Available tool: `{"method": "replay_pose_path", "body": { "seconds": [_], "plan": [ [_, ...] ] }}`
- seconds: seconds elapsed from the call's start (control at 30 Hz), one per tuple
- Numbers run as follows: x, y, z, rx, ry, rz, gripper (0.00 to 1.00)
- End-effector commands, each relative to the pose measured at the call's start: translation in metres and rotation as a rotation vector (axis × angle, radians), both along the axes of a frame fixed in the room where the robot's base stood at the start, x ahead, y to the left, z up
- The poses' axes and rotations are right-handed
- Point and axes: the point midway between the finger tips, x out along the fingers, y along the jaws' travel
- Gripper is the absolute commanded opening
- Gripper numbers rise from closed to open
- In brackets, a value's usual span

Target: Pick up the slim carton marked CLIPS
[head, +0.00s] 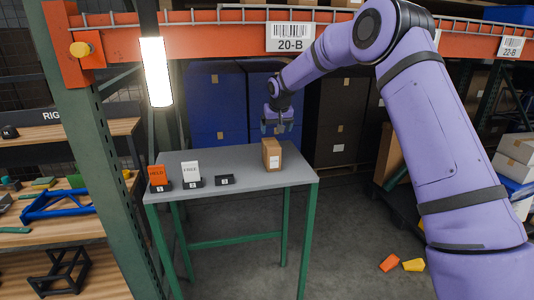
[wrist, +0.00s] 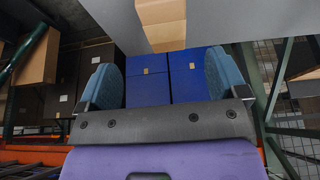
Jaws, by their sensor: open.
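A slim brown carton (head: 271,155) stands upright on the right part of a grey table (head: 228,167). I cannot read any CLIPS marking on it. My gripper (head: 279,125) hangs just above and slightly behind the carton's top in the head view, apart from it. In the wrist view the carton (wrist: 162,22) shows at the top centre with a paler strip across it. My gripper (wrist: 160,68) has its two blue-padded fingers wide apart with nothing between them.
An orange HELD card (head: 157,175), a white FREE card (head: 191,171) and an empty black holder (head: 225,180) stand along the table's front left. An orange rack beam (head: 210,42) crosses above. Blue boxes (head: 215,100) stand behind. Orange and yellow pieces (head: 390,263) lie on the floor.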

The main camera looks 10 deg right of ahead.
Motion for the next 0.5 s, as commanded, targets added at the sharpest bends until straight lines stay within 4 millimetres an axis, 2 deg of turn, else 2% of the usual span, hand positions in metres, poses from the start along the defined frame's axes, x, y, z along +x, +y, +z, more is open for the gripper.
{"method": "replay_pose_path", "body": {
  "seconds": [0.27,0.5],
  "plan": [
    [0.014,0.002,-0.022,0.008,0.001,-0.003,0.92],
    [0.026,0.002,-0.052,0.008,0.002,-0.003,0.92]
  ]
}}
